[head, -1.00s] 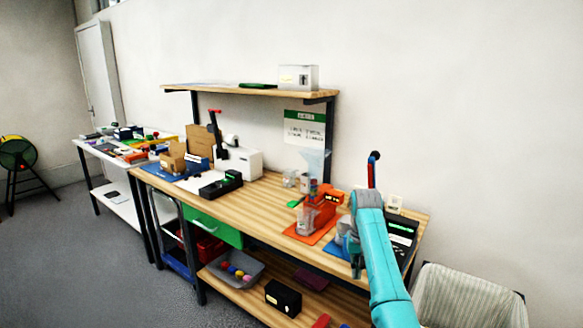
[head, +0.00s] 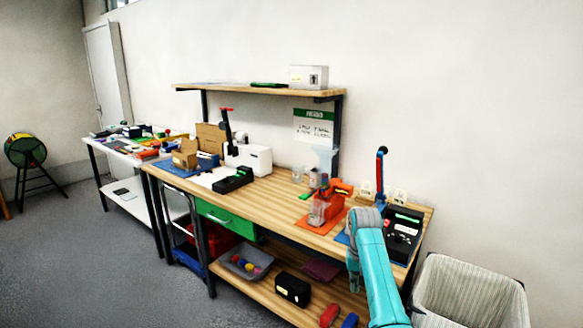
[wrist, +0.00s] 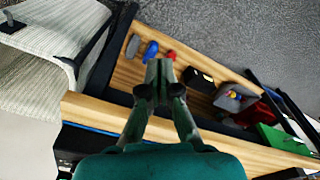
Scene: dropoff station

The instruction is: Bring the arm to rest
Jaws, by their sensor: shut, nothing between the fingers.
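My teal arm (head: 375,275) rises from the lower right in the head view, in front of the right end of the wooden workbench. Its grey wrist joint hides my fingers there. In the wrist view my gripper (wrist: 158,72) is shut and empty, its dark green fingertips together. The fingers point out past the edge of the wooden bench top (wrist: 100,108), with the lower shelf (wrist: 125,75) below them. They touch nothing that I can see.
On the bench near my arm stand an orange device (head: 325,205) and a black keypad box (head: 402,232). A striped bin (head: 470,290) stands at the right. The lower shelf holds a black box (head: 292,288) and a grey tray (head: 246,262). The floor in front is clear.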

